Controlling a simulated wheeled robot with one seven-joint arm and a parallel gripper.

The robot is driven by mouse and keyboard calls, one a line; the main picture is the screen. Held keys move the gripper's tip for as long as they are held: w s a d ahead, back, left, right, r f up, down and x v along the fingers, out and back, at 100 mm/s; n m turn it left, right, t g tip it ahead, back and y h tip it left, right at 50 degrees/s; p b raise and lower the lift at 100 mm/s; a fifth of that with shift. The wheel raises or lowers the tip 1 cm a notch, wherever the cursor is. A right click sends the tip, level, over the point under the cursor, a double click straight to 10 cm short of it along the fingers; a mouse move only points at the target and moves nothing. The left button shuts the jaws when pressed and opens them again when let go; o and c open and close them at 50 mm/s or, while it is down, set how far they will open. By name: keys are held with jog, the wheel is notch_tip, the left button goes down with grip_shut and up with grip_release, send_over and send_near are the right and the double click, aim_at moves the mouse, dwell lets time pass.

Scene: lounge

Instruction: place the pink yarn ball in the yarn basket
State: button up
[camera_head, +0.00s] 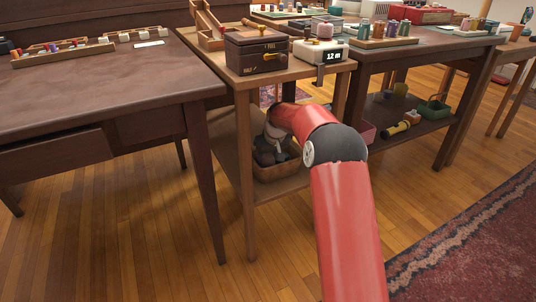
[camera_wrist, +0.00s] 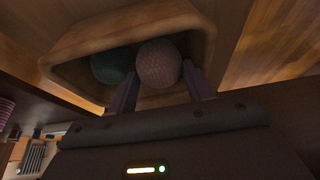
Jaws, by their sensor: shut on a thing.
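The pink yarn ball (camera_wrist: 159,62) is a textured dusky-pink ball in the wrist view. My gripper (camera_wrist: 161,82) is shut on it, one finger at each side. Ball and fingertips show within the outline of the yarn basket (camera_wrist: 75,52), a tan rounded tray-like container. Whether the ball touches the basket floor I cannot tell. A dark green ball (camera_wrist: 111,65) lies in the basket beside the pink one. In the head view the basket (camera_head: 280,173) stands on the low shelf of the narrow wooden table, partly behind my red arm. The pink ball is hidden there.
The table's top (camera_head: 225,66) lies above the basket, with a dark box (camera_head: 257,52) and a white clock-like device (camera_head: 321,51) on it. Table legs flank the shelf. A darker desk (camera_head: 95,80) stands left, another table right. The wooden floor in front is clear.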

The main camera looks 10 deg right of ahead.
aim_at(267, 155)
jog(key=o, duration=0.8)
jog(key=shift+r, duration=0.2)
jog(key=p+v, duration=0.1)
jog(key=v, duration=0.3)
jog(key=shift+w+r, duration=0.1)
jog(key=shift+w, duration=0.1)
jog(key=s+d, duration=0.3)
jog(key=s, duration=0.8)
jog(key=s+a+r+m+h, duration=0.1)
jog(key=s+r, duration=1)
jog(key=s, duration=0.5)
jog(key=s+m, duration=0.1)
jog(key=s, duration=1.2)
jog(key=s+m+t, duration=0.1)
jog(key=s, duration=0.6)
jog(key=shift+s+r+m, duration=0.1)
jog(key=shift+r+m, duration=0.2)
jog(key=shift+r, duration=0.05)
